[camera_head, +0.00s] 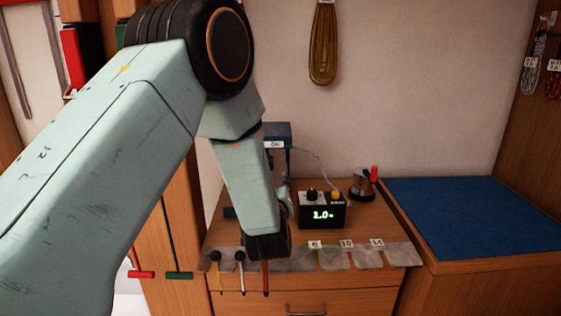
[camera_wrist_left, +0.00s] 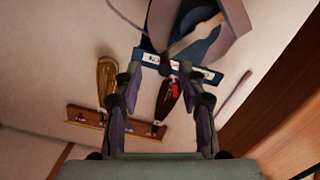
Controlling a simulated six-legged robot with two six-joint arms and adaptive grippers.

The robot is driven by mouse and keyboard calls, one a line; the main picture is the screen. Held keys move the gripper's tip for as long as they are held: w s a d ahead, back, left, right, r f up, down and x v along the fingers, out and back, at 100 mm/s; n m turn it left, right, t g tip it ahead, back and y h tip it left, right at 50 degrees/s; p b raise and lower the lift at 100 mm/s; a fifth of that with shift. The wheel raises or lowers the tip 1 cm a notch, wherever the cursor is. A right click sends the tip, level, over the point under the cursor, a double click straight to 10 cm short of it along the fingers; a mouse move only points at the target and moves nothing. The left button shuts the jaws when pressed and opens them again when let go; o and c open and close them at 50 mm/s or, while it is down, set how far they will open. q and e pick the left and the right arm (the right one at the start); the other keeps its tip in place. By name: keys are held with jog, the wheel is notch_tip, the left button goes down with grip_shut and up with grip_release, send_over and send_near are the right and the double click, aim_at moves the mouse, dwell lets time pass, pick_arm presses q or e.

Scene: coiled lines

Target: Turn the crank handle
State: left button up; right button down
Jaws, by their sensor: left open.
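A small dark metal device (camera_head: 362,185) with an upright red grip (camera_head: 374,174) stands at the back right of the wooden cabinet top. It looks like the crank handle, but it is too small to be sure. My left arm comes down from the left, and my left gripper (camera_head: 286,208) is left of the device, apart from it and mostly hidden by my own wrist. In the left wrist view my left gripper (camera_wrist_left: 168,78) is open, with nothing visible held. My right gripper is not in view.
A black box (camera_head: 321,213) reading 1.0 stands right of my wrist. A blue stand (camera_head: 278,131) is partly hidden behind my arm. Grey pouches (camera_head: 367,259) lie along the front edge. A blue mat (camera_head: 475,215) on the right is clear. A yellow coil (camera_head: 323,45) hangs on the wall.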

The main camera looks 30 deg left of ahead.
pick_arm(q)
jog(key=shift+n+y, duration=0.4)
jog(key=shift+y, duration=0.2)
jog(key=x, duration=0.2)
jog(key=r+x, duration=0.1)
jog(key=x, duration=0.4)
jog(key=shift+w+a+r, duration=0.1)
jog(key=shift+a+r, duration=0.05)
jog(key=shift+a, duration=0.4)
jog(key=shift+w+a+r, duration=0.1)
jog(key=shift+a, duration=0.2)
jog(key=shift+d+r, duration=0.1)
jog(key=shift+d, duration=0.1)
jog(key=shift+w, duration=0.15)
jog(key=c, duration=0.3)
jog(key=shift+a, duration=0.15)
jog(key=c, duration=0.5)
grip_shut()
